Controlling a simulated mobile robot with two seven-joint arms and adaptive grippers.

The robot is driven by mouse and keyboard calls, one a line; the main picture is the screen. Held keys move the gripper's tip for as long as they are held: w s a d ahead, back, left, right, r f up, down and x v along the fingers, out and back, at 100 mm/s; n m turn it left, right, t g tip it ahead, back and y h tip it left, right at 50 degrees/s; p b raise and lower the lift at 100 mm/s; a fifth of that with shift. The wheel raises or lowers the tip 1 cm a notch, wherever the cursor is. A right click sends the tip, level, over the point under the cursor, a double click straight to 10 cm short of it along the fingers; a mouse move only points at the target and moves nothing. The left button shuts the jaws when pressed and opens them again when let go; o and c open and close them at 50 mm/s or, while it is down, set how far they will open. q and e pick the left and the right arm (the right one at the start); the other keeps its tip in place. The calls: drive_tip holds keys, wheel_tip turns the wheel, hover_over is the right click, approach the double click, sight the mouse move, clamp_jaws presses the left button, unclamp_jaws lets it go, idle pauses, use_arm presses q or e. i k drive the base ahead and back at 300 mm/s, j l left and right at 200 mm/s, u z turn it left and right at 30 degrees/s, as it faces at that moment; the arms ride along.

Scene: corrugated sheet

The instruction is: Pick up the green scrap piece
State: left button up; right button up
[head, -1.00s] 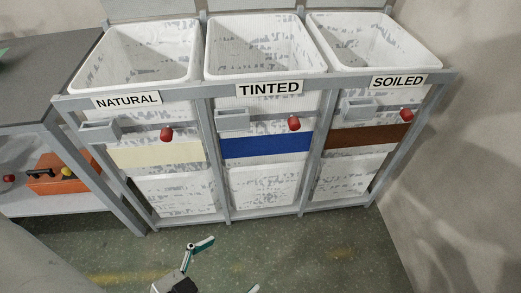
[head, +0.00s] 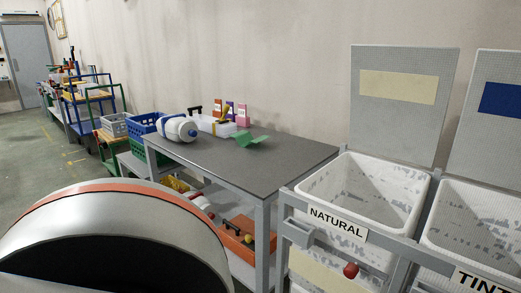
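The green scrap piece (head: 247,139) is a small, bent, bright green sheet. It lies on the grey tabletop (head: 285,160), near the table's far edge by the wall. Neither of my grippers shows in the head view now. Nothing covers the scrap piece.
A white bottle-like roll (head: 178,128), a white tray (head: 213,125) with small items and a blue crate (head: 146,126) are around the table's left end. The NATURAL bin (head: 366,189) stands to the right. An orange box (head: 238,236) is on the lower shelf. The tabletop's front and right are clear.

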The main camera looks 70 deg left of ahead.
sight(243, 138)
drive_tip(key=u, duration=2.2)
